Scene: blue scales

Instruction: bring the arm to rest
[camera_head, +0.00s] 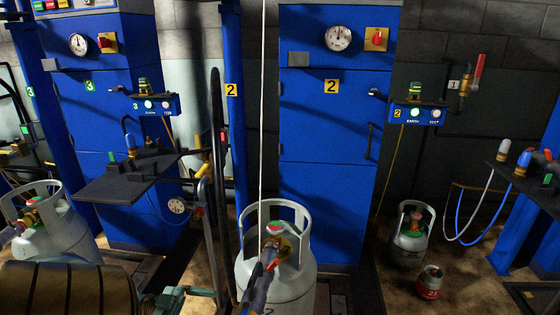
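Neither of my grippers can be made out in the head view. A white gas cylinder (284,282) with a collar handle stands upright in the lower middle, in front of the blue cabinet marked 2. A dark hose-like piece with a blue and orange end (264,272) reaches up from the bottom edge to the cylinder's brass valve; I cannot tell what holds it.
A blue cabinet (325,190) with a gauge stands behind the cylinder; another (95,90) is left. A second white cylinder (60,238) stands at left. A small grey cylinder (407,247) and red canister (429,281) are on the floor right. A dark shelf (125,182) juts out left.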

